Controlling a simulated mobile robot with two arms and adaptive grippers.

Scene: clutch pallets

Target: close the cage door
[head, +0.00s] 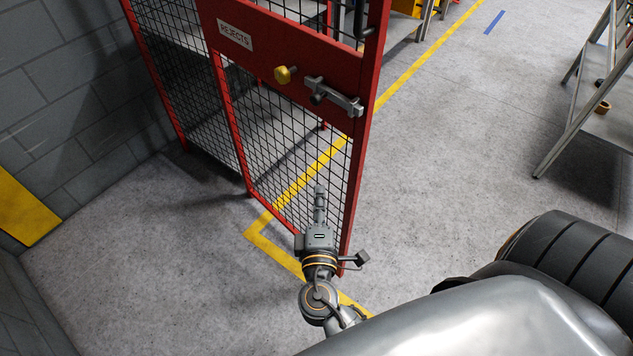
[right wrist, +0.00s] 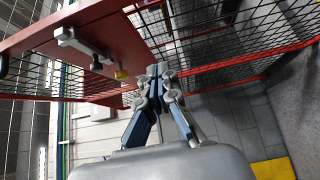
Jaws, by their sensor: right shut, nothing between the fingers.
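The cage door (head: 290,52) has a red frame, black mesh and a red panel with a "REJECTS" sign (head: 235,36). It stands open, swung out from the cage (head: 178,60), across the yellow floor line. A yellow knob (head: 286,75) and a grey latch (head: 333,96) are on its panel; the knob (right wrist: 122,74) and latch (right wrist: 78,42) also show in the right wrist view. My right gripper (head: 320,188) is shut and empty, in front of the door's mesh near its free edge; I cannot tell whether it touches. My left gripper is out of view.
A grey block wall (head: 60,90) with a yellow panel (head: 22,208) stands at left. A metal ladder-like frame (head: 578,95) holding a tape roll (head: 603,107) stands at right. The floor (head: 455,140) between door and frame is clear.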

